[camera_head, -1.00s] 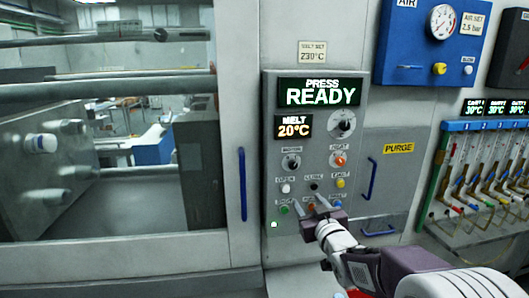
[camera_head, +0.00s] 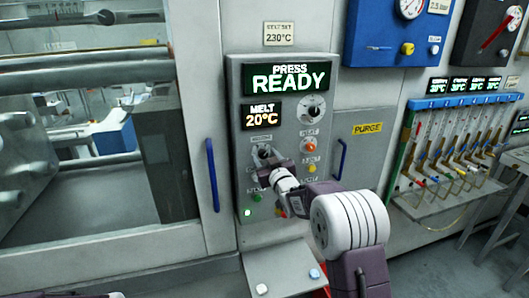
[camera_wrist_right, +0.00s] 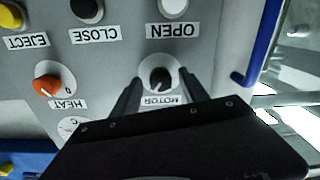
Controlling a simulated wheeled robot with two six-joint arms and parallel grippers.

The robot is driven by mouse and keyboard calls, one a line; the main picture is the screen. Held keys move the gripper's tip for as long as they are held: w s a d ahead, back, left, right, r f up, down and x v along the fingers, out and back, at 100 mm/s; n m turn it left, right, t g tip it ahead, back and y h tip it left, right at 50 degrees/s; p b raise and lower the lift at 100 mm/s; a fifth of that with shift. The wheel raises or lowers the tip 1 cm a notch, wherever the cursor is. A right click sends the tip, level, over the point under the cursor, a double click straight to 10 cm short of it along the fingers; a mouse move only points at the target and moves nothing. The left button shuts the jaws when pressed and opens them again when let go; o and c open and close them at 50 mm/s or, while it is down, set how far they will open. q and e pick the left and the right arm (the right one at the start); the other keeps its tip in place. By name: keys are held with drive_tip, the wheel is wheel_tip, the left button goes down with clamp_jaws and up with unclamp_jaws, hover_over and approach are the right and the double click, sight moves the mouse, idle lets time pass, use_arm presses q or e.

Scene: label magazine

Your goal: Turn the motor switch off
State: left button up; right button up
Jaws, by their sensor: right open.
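The motor switch is a black rotary knob (camera_wrist_right: 160,78) with an upside-down MOTOR label beside it in the right wrist view. In the head view the knob (camera_head: 264,151) is partly hidden by my right gripper, on the grey control panel (camera_head: 237,130). My right gripper (camera_head: 267,162) is at the panel, and its fingers (camera_wrist_right: 160,76) are open, one on each side of the knob. I cannot tell whether they touch it. Which way the knob points is not clear.
The orange HEAT knob (camera_wrist_right: 47,86) is close beside the motor knob. The white OPEN (camera_wrist_right: 172,8), black CLOSE (camera_wrist_right: 87,10) and yellow EJECT (camera_wrist_right: 10,16) buttons are nearby. A blue door handle (camera_head: 212,174) stands left of the panel. The display (camera_head: 287,78) reads PRESS READY.

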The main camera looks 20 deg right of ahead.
drive_tip(key=shift+w, duration=0.2)
drive_tip(key=shift+w+f, duration=0.1)
drive_tip(key=shift+w, duration=0.05)
drive_tip(key=shift+c, duration=0.9)
clamp_jaws()
drive_tip(key=shift+f+n+b, duration=0.15)
drive_tip(key=shift+n+b, duration=0.35)
drive_tip(key=shift+b, duration=0.25)
drive_tip(key=n+b, duration=0.8)
drive_tip(key=b, duration=0.1)
drive_tip(key=shift+f+n+b, duration=0.1)
drive_tip(key=shift+n+b, duration=0.2)
drive_tip(key=n+b, duration=0.2)
drive_tip(key=shift+n, duration=0.3)
drive_tip(key=shift+n+b, duration=0.5)
drive_tip(key=shift+n, duration=0.3)
